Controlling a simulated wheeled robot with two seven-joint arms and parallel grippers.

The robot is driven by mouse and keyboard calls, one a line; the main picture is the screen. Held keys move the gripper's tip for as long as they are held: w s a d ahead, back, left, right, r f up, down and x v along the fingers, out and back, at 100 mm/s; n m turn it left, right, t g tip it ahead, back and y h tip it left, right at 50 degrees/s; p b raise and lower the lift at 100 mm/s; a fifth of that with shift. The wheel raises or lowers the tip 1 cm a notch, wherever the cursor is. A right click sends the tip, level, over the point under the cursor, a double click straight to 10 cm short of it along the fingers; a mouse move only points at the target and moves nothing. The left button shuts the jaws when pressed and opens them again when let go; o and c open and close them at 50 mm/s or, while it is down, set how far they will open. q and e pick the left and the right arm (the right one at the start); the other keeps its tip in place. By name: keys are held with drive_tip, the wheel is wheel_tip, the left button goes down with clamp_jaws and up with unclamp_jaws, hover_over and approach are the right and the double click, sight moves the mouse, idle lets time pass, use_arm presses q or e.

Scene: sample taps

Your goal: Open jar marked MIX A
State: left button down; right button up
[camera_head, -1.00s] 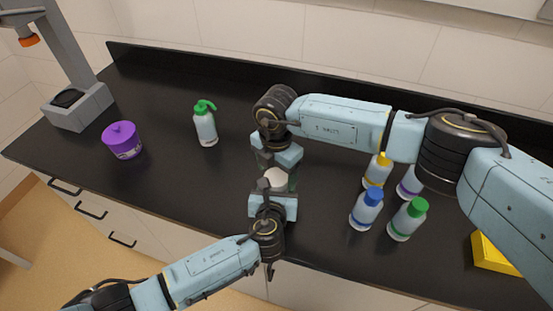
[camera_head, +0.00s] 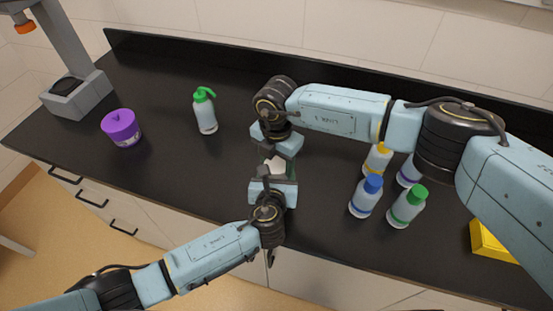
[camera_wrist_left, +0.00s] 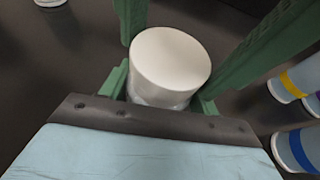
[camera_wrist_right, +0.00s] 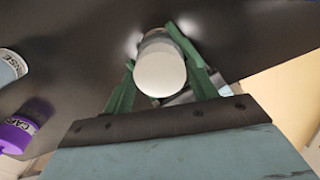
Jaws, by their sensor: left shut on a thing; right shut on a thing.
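A small jar with a plain white lid (camera_head: 275,163) stands between my two grippers near the middle of the black counter. The lid also shows in the left wrist view (camera_wrist_left: 170,60) and the right wrist view (camera_wrist_right: 160,70). My left gripper (camera_head: 273,181) is shut on the jar from the front side. My right gripper (camera_head: 277,153) is shut on it from the back side. Green fingers flank the jar in both wrist views. The fingers hide much of the body, and no label on it is readable. The lid sits level on the jar.
Several capped bottles, including a blue-capped one (camera_head: 367,196) and a green-capped one (camera_head: 407,206), stand to the right. A yellow box (camera_head: 492,242) lies far right. The counter's front edge is near my left arm.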

drive_tip(key=n, duration=1.2)
drive_tip(key=shift+n, duration=0.3)
drive_tip(key=o, duration=1.1)
drive_tip(key=shift+r, duration=0.15)
